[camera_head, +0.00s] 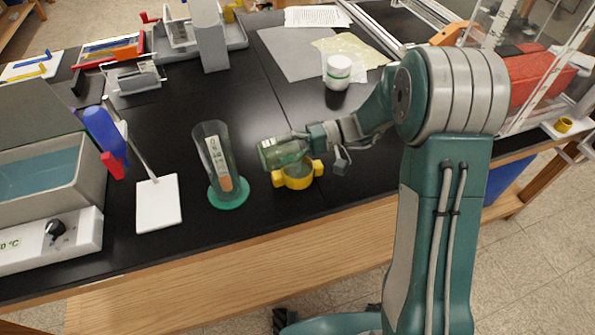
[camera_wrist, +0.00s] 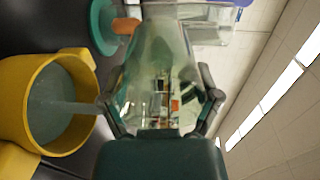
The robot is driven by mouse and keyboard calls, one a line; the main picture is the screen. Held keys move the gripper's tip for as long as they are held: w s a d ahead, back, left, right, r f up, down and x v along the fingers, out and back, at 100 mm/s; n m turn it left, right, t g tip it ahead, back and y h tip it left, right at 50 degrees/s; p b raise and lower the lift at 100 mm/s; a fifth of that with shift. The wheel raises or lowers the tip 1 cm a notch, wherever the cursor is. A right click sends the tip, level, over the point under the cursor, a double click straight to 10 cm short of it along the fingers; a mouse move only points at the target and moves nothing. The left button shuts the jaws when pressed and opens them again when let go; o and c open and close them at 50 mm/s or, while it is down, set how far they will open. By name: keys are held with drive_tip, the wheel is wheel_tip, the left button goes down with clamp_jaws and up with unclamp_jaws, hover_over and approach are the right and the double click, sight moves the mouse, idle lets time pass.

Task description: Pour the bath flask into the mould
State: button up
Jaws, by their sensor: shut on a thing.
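My gripper (camera_head: 308,140) is shut on the bath flask (camera_head: 282,152), a clear, greenish vessel. The flask lies about on its side, its free end pointing left in the head view, above the yellow mould (camera_head: 278,179). In the wrist view my gripper's fingers (camera_wrist: 162,98) grip both sides of the flask (camera_wrist: 158,55). The mould (camera_wrist: 14,100) is a round yellow cup with side lugs, standing on the black bench. Grey-green liquid shows inside it, and a pale streak runs from its rim side into the liquid. The flask's fill level is unclear.
A tall clear cylinder (camera_head: 214,150) on a green base stands left of the mould. A white plate (camera_head: 158,205) and a water bath (camera_head: 45,178) are further left. A white-lidded jar (camera_head: 337,72) stands behind. Black bench between them is clear.

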drive_tip(key=shift+d+r+y, duration=0.1)
drive_tip(key=shift+r+y, duration=0.05)
drive_tip(key=shift+y, duration=0.35)
idle(0.8)
